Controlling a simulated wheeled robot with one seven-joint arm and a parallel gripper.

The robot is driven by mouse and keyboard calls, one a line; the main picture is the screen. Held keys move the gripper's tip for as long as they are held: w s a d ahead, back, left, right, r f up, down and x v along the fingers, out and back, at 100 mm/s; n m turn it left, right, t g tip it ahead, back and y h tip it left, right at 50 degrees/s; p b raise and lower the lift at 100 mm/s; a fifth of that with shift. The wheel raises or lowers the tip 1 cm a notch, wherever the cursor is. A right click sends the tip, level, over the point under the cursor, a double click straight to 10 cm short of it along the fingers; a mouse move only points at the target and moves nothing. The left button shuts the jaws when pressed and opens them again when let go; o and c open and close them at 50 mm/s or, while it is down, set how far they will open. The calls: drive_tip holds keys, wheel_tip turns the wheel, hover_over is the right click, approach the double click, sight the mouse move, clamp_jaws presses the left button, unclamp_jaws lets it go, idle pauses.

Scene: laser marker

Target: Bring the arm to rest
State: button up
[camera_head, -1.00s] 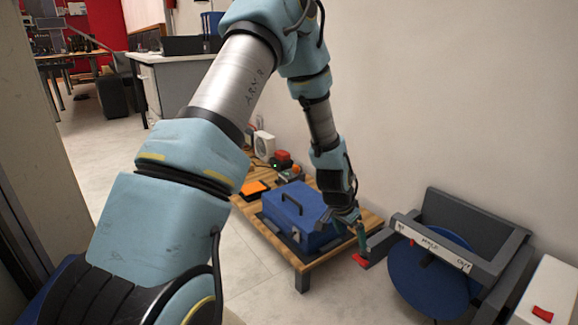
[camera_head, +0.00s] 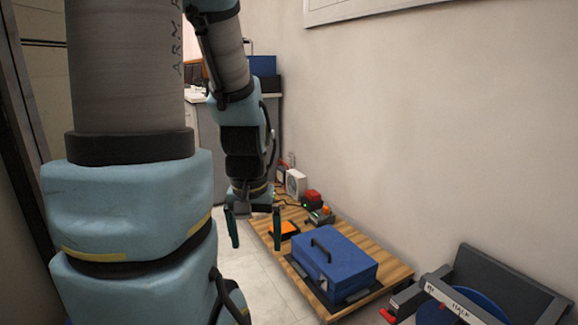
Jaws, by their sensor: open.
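My gripper (camera_head: 256,230) hangs below my arm's wrist, left of the low wooden table. Its two dark green fingers point down and stand wide apart. Nothing is between them but a view of the floor and the table's left edge. My arm comes down from the upper left, its large blue and grey links filling the left side of the view. The gripper appears clear of the blue case; I cannot tell its exact height above the floor.
A blue case (camera_head: 334,264) with a black handle sits shut on the wooden table (camera_head: 385,262). Behind it are an orange pad (camera_head: 285,229), a red button box (camera_head: 312,198) and a white fan box (camera_head: 296,183). A dark frame with a blue disc (camera_head: 488,305) stands lower right. Wall at right.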

wheel_tip(320, 180, up, 35)
drive_tip(key=p, duration=3.3)
drive_tip(key=shift+p, duration=0.4)
drive_tip(key=shift+r, duration=0.1)
